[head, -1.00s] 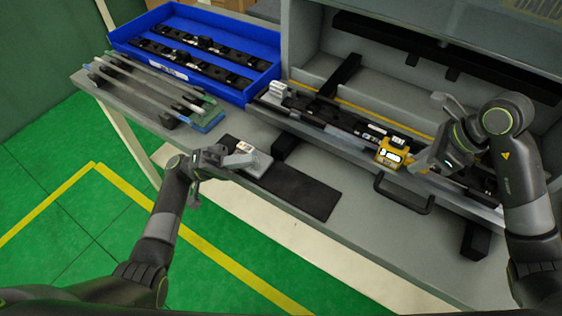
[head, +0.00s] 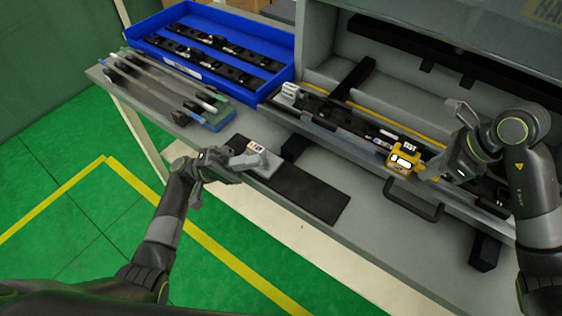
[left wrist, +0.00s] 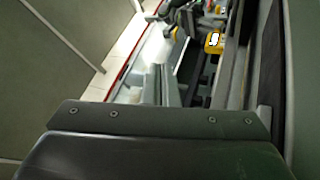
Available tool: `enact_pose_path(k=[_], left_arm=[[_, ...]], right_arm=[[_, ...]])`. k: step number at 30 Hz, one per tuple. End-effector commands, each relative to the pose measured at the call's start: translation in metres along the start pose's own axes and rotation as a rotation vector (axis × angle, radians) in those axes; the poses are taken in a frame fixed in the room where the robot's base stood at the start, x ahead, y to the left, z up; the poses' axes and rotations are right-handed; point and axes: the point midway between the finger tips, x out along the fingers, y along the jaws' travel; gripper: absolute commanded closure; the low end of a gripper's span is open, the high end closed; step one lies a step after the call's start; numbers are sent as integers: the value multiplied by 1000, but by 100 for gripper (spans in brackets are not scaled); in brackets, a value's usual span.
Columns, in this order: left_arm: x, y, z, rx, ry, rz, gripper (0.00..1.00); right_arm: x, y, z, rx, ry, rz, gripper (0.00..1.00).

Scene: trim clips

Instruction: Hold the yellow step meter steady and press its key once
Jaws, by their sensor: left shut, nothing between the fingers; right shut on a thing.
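The yellow step meter (head: 402,162), with a white lit display, is at the front edge of the long black rail assembly, right of centre in the head view. It also shows near the top of the left wrist view (left wrist: 213,42). My right gripper (head: 425,173) is shut on the meter from its right side. My left gripper (head: 243,161) is shut and empty over the table's front left part, well away from the meter. Its closed fingers also show in the left wrist view (left wrist: 160,85). I cannot make out the meter's key.
A blue tray (head: 262,92) holds black strips at the back left. Rods lie on holders (head: 214,121). A dark handle (head: 413,203) juts out below the meter.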

Motion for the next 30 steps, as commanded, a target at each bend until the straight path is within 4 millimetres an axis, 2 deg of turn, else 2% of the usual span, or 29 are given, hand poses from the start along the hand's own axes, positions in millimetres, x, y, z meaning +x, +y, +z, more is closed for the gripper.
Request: enact_pose_path(k=[15,30], left_arm=[[13,25,-5,1,-1,0,100],[14,27,-5,0,0,1,100]], right_arm=[[1,0,-2,3,4,3,100],[1,0,-2,3,3,3,100]])
